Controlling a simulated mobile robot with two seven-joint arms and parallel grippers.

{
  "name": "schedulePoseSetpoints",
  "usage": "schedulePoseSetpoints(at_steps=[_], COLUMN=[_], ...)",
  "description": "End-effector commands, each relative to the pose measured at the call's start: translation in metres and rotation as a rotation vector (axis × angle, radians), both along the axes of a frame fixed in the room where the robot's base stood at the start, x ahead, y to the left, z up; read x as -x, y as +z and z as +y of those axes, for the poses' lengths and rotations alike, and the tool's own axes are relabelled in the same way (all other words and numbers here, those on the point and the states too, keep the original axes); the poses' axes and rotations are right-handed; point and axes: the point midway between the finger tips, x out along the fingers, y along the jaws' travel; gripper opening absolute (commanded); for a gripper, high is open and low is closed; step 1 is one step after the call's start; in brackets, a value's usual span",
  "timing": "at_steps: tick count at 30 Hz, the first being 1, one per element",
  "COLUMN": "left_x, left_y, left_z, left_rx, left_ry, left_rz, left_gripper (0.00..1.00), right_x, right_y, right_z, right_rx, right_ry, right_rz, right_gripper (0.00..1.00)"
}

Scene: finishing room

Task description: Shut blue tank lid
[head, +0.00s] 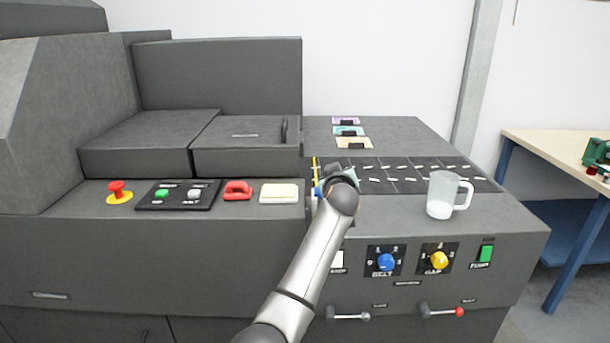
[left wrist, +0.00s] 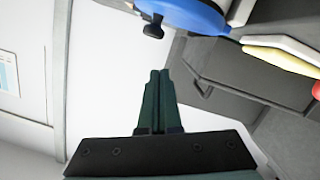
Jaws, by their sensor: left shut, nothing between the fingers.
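The blue tank lid (left wrist: 195,14) shows at the top edge of the left wrist view, cut off by the frame, with a black knob (left wrist: 152,26) hanging from its edge. In the head view only a small bit of blue (head: 319,191) shows beside my wrist; the rest of the tank is hidden behind it. I cannot tell the lid's angle. My left gripper (left wrist: 158,73) is shut and empty, its fingertips just short of the knob and apart from it in the picture. My right gripper is in neither view.
A translucent mug (head: 441,196) stands on the machine top right of my arm. A red emergency button (head: 116,190), a red handle (head: 238,189) and a cream pad (head: 279,193) lie to the left. Blue (head: 386,261) and yellow (head: 439,259) knobs sit on the front panel.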

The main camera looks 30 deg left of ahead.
Motion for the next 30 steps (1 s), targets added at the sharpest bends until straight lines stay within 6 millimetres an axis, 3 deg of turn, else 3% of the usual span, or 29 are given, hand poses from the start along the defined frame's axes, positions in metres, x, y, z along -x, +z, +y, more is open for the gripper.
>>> schedulePoseSetpoints(at_steps=[12,30], left_x=[-0.011,-0.014], left_y=[-0.021,-0.027], left_z=[-0.018,-0.022], left_rx=[-0.258,-0.349], left_ry=[-0.001,0.001], left_rz=[0.157,0.213], left_gripper=[0.0,0.0], right_x=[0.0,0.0], right_y=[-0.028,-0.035], right_z=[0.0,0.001], right_rx=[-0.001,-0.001], right_ry=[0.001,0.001], right_rz=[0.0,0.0], right_gripper=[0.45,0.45])
